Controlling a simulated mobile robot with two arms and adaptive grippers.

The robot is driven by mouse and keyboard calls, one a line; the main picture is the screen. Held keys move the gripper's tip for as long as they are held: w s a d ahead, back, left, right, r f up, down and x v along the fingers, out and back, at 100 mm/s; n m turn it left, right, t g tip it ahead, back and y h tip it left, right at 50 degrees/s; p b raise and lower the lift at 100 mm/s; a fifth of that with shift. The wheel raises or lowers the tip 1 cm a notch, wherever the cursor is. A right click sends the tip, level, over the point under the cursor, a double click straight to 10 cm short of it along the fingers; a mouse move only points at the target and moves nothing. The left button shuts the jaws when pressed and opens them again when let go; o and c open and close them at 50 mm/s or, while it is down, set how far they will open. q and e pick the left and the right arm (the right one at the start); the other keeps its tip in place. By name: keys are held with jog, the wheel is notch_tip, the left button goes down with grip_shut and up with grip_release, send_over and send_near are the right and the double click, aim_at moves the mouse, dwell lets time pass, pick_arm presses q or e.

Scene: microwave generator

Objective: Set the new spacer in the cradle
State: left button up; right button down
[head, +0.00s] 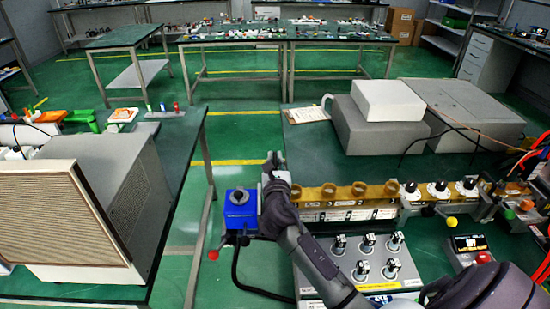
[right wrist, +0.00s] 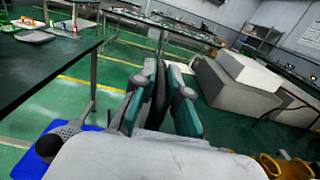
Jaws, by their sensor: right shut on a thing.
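My right gripper (head: 275,163) is shut above the left end of the table's brass-coloured row. In the right wrist view, a thin dark upright piece (right wrist: 161,90) shows between its teal fingers; I cannot tell for sure that it is the new spacer. Several brass-coloured ring-shaped parts (head: 360,189) stand in a row on a long rail (head: 345,215), right of the gripper. Which part is the cradle is not clear. A blue block (head: 238,218) with a dark grey top piece and a red ball lever is just left of the gripper. My left gripper is not in view.
A grey panel (head: 335,256) with several metal knobs stands in front of the rail. Black-and-white parts (head: 437,190) continue the row rightward. Large grey boxes (head: 378,130) stand behind. A beige-fronted microwave unit (head: 62,213) is on the left table. A floor gap separates the tables.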

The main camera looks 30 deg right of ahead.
jog(key=shift+f+b, duration=1.35)
jog(key=shift+f, duration=0.7)
jog(key=shift+f+b, duration=2.25)
jog(key=shift+f, duration=1)
jog(key=c, duration=1.1)
grip_release()
jog(key=shift+f, duration=0.2)
jog(key=v, duration=1.2)
jog(key=shift+s+r, duration=0.1)
